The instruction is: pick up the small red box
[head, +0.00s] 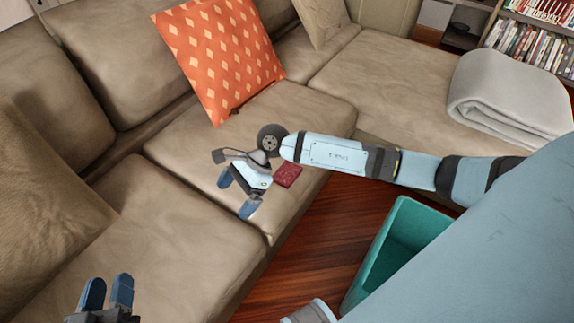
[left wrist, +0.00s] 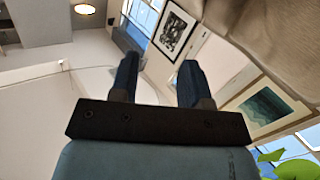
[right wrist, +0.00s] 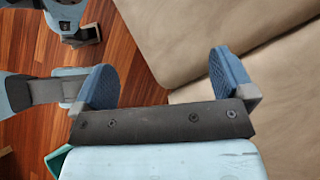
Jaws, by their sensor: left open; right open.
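The small red box (head: 288,175) lies flat on the sofa seat cushion in the head view, just below my right wrist and forearm. My right gripper (head: 236,193) is over the same cushion, to the left of the box and apart from it. It is open and empty; the right wrist view shows its spread fingers (right wrist: 163,78) over the sofa and floor, without the box. My left gripper (head: 107,291) is at the lower left of the head view, open and empty. Its fingers (left wrist: 158,80) point towards walls and ceiling in the left wrist view.
An orange patterned pillow (head: 222,55) leans on the sofa back behind the box. A folded grey blanket (head: 512,98) lies on the sofa's right part. A teal bin (head: 367,245) stands on the wooden floor (head: 310,232) in front. The seat around the box is clear.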

